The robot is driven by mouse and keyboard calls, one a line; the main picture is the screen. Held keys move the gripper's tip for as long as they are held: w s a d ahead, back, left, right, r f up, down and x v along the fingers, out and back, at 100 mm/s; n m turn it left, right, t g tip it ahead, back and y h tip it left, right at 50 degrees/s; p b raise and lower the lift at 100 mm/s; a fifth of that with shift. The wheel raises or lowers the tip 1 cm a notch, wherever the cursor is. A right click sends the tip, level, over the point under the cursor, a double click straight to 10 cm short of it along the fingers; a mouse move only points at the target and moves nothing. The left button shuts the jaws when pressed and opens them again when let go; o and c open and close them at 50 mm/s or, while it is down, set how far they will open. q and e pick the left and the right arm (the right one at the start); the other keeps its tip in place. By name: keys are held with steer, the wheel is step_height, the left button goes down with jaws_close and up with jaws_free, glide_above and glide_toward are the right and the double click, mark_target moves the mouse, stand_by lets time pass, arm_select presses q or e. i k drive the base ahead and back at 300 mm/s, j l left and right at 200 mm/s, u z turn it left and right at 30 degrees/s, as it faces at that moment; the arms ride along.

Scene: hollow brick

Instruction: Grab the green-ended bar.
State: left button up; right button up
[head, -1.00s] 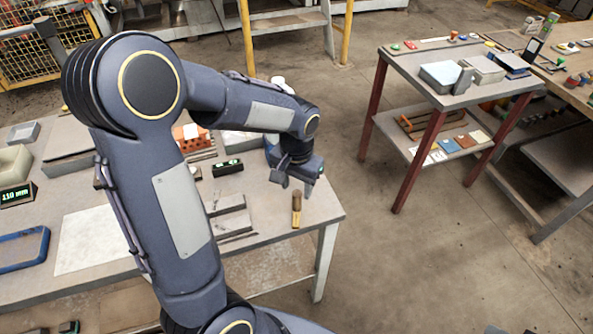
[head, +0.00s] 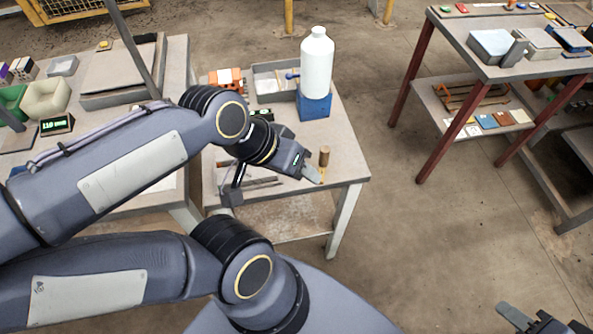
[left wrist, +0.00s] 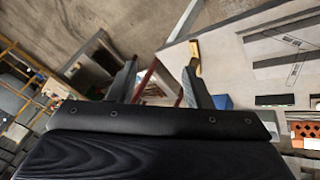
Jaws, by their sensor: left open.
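I cannot make out a green end on any bar. Thin dark bars (head: 262,183) lie on the near table, partly behind my left gripper; flat strips also show in the left wrist view (left wrist: 285,72). My left gripper (head: 272,181) is over the near table's front right part, with its fingers apart. In the left wrist view its two fingers (left wrist: 158,88) stand wide apart with nothing between them. One finger looks close to a wooden-handled brush (head: 324,158); I cannot tell if they touch. My right gripper (head: 545,322) is at the bottom right corner, cut by the frame edge.
A white bottle (head: 317,62) stands on or before a blue box (head: 313,105). An orange hollow brick (head: 226,78) and a grey tray (head: 275,82) are behind my left arm. A red-legged table (head: 475,60) stands right, with open floor between (head: 390,230).

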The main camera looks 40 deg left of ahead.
mark_target(258, 175)
steer(key=u, duration=1.9)
steer(key=i+j+z, duration=0.25)
steer(key=i, duration=0.05)
